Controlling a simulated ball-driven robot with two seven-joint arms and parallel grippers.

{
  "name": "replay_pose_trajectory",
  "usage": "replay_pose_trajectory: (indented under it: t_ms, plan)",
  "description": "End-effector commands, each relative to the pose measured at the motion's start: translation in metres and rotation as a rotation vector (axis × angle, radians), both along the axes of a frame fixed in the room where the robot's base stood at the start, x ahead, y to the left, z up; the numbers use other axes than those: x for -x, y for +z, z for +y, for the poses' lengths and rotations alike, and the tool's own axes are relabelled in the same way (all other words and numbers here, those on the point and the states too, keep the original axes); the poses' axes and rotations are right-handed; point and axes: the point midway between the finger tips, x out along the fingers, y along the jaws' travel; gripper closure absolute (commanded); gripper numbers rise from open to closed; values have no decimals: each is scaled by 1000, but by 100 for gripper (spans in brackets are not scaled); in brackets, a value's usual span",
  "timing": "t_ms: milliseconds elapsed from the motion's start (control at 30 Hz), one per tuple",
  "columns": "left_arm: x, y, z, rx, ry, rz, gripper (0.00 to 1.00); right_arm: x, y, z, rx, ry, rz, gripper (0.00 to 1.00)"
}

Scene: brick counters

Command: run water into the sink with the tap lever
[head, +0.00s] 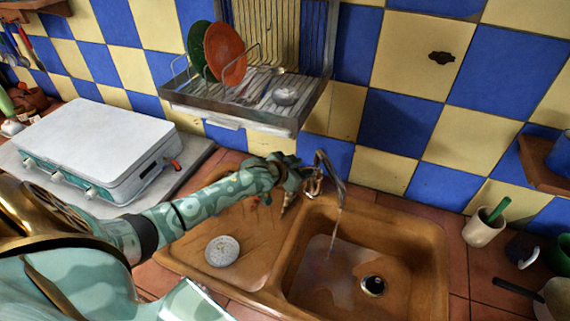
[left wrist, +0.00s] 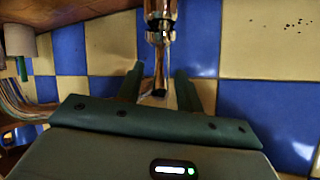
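The brown sink (head: 425,240) is set into the tiled counter, with a dark round drain (head: 373,286) in its basin. The metal tap (head: 330,166) stands at its back edge, its spout curving over the basin. A thin stream of water (head: 334,235) falls from the spout, and shallow water shows in the basin. My left gripper (head: 304,180) is at the tap, just left of the spout. In the left wrist view, the tap lever (left wrist: 160,75) lies between the fingers of my left gripper (left wrist: 158,88), which are apart with gaps on both sides. My right gripper is not in view.
A metal dish rack (head: 225,112) with an orange plate (head: 226,54) and a green plate (head: 195,45) hangs above the drainboard. A white-lidded stove (head: 95,140) stands at left. A round strainer (head: 222,250) lies on the drainboard. A cup (head: 484,229) stands at right.

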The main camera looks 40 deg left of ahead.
Motion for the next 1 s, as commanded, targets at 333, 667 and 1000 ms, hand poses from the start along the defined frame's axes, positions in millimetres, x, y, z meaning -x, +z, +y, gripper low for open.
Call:
replay_pose_trajectory:
  t_ms: [333, 667, 1000]
  plan:
    - [81, 47, 10, -4, -2, 2, 64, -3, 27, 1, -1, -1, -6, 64]
    - [125, 70, 16, -2, -1, 1, 64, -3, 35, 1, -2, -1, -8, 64]
    - [127, 72, 17, -1, 0, 0, 64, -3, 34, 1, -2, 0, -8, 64]
